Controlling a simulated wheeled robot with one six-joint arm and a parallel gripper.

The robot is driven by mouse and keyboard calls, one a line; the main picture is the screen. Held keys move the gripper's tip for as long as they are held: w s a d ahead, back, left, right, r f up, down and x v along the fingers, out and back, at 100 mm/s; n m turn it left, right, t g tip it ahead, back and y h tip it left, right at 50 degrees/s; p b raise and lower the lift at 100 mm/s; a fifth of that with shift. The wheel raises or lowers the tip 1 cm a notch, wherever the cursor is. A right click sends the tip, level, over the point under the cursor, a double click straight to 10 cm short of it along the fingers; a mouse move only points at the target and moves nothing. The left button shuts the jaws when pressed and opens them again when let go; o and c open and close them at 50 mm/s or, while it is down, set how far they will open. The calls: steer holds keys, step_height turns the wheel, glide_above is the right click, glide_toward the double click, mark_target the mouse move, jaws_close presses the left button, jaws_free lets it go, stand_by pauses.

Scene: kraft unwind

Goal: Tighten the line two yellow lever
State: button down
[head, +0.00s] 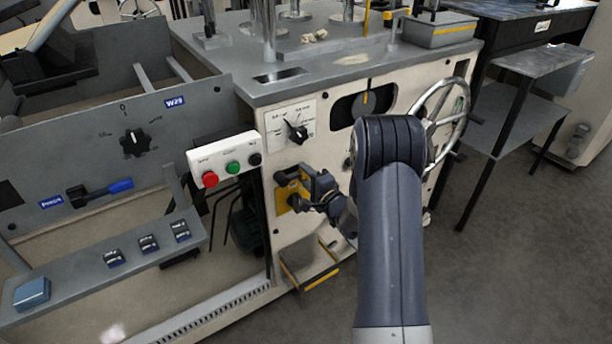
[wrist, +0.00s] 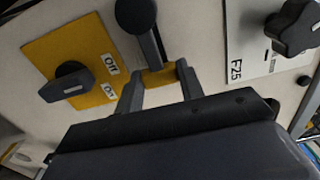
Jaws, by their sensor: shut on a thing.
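My gripper (wrist: 159,84) is shut on a short yellow piece (wrist: 160,76), which shows between its two fingers. I take this piece to be the yellow lever. A dark rod with a rounded black end (wrist: 137,14) runs up from just beyond the fingers; whether it joins the yellow piece I cannot tell. In the head view my gripper (head: 318,190) is at the cream machine front, just right of a yellow plate (head: 283,197). The gripper and arm hide the held piece there.
In the wrist view, a black switch (wrist: 68,84) on a yellow plate marked Off and On is at left, and a dark star knob (wrist: 295,27) is at upper right. A handwheel (head: 447,120) and a button box (head: 226,160) flank the arm.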

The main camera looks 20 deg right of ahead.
steer(key=shift+f, duration=0.1)
steer(key=c, duration=0.9)
jaws_free()
steer(key=p+v, duration=0.1)
steer(key=v, duration=0.9)
steer(key=shift+s+d, duration=0.1)
steer(key=shift+s, duration=0.3)
steer(key=b+x, duration=0.1)
steer(key=x, duration=0.9)
steer(key=shift+w, duration=0.35)
